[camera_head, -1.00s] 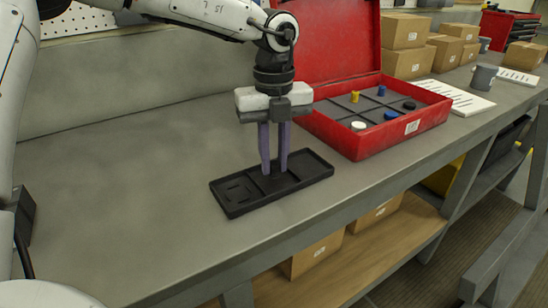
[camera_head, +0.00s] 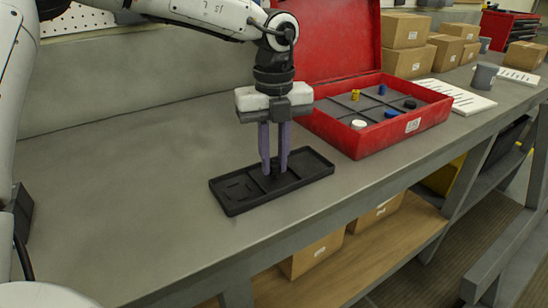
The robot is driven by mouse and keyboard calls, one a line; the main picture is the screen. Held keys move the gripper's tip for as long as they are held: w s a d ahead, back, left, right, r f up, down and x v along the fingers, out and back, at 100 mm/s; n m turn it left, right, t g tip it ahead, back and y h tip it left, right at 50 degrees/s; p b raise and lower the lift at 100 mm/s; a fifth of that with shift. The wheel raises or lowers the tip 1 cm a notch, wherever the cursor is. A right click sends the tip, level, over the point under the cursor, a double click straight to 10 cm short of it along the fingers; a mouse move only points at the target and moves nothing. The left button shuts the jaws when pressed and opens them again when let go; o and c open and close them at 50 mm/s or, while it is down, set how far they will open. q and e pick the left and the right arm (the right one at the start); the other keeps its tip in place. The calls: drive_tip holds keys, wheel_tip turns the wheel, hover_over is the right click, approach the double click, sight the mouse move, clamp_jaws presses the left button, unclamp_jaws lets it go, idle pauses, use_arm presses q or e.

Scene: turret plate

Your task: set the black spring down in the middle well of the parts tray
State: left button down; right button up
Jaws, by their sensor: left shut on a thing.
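The black parts tray (camera_head: 235,207) lies on the grey bench in the head view. My left gripper (camera_head: 275,172) points straight down over the tray's middle well, its purple fingertips low inside the tray's outline. It is shut on the black spring (camera_head: 275,166), a small dark piece between the fingertips that is hard to make out against the black tray. I cannot tell whether the spring touches the well floor. My right gripper is not in view.
An open red case (camera_head: 357,145) with several small yellow, blue, white and black parts in its compartments stands right of the tray. Cardboard boxes (camera_head: 405,62), white sheets (camera_head: 455,98) and a grey mug (camera_head: 484,76) are farther back. The bench left of the tray is clear.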

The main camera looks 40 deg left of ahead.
use_arm(q)
drive_tip(key=shift+f+b, duration=0.35)
drive_tip(key=shift+b, duration=0.05)
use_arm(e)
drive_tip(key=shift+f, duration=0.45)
use_arm(q)
drive_tip(key=c, duration=1.5)
unclamp_jaws()
drive_tip(key=shift+c, duration=0.2)
drive_tip(key=shift+r, duration=0.6)
wheel_tip(320, 180, up, 9)
drive_tip(key=shift+p, duration=0.35)
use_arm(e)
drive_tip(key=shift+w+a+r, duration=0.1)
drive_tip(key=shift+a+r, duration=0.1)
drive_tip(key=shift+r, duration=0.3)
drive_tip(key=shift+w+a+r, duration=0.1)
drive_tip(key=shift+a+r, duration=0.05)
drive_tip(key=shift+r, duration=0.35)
use_arm(q)
drive_tip(key=shift+r, duration=0.1)
